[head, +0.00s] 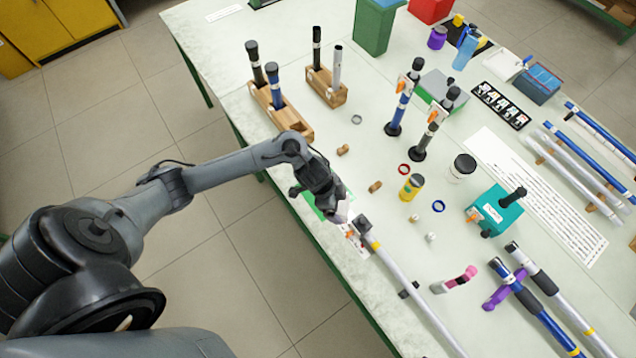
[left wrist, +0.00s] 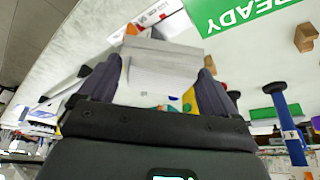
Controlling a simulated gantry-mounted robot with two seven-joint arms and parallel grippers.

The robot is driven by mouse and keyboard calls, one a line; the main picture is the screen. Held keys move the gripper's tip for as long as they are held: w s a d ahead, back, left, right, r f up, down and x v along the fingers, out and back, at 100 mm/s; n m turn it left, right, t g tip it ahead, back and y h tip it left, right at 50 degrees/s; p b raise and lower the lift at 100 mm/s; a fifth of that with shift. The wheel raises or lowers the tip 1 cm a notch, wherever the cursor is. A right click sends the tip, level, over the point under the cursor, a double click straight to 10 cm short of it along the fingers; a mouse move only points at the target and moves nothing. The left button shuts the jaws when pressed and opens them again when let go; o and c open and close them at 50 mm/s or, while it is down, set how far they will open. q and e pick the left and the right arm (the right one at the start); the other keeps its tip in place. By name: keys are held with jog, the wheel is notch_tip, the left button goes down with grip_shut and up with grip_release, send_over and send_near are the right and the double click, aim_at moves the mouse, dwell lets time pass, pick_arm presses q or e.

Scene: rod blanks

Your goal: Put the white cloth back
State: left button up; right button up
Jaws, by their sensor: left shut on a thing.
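My left gripper (head: 334,206) is low over the table's near left edge, pointing down. In the left wrist view its dark fingers (left wrist: 159,66) are shut on a pale sheet-like thing, which I take for the white cloth (left wrist: 160,82). In the head view only a small pale bit of the cloth (head: 343,211) shows below the fingers. I cannot tell whether the cloth touches the table. My right gripper is not in view.
A green READY card (left wrist: 238,14) lies beside the gripper. A long pale rod (head: 408,285) lies just right of it, on supports. Wooden blocks with upright rods (head: 283,118) stand behind. Bottles, rings and a teal box (head: 497,210) fill the middle and right.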

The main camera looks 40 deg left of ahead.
pick_arm(q)
jog(key=shift+s+a+f, duration=0.2)
jog(key=shift+a+f, duration=0.05)
jog(key=shift+f, duration=0.25)
jog(key=w+a+f, duration=0.1)
jog(key=a+f, duration=0.1)
jog(key=a, duration=0.1)
jog(key=w+a+f+b, duration=0.1)
jog(key=w+a+f, duration=0.1)
jog(key=a, duration=0.1)
jog(key=w+a+f+b, duration=0.1)
jog(key=w+a+f, duration=0.1)
jog(key=a+f, duration=0.1)
jog(key=shift+w+a+f, duration=0.1)
jog(key=shift+w+a, duration=0.05)
jog(key=shift+a, duration=0.25)
jog(key=shift+f, duration=2)
jog(key=shift+b, duration=0.3)
jog(key=shift+f, duration=0.2)
jog(key=o, duration=0.6)
jog(key=shift+r, duration=0.1)
jog(key=shift+r, duration=0.1)
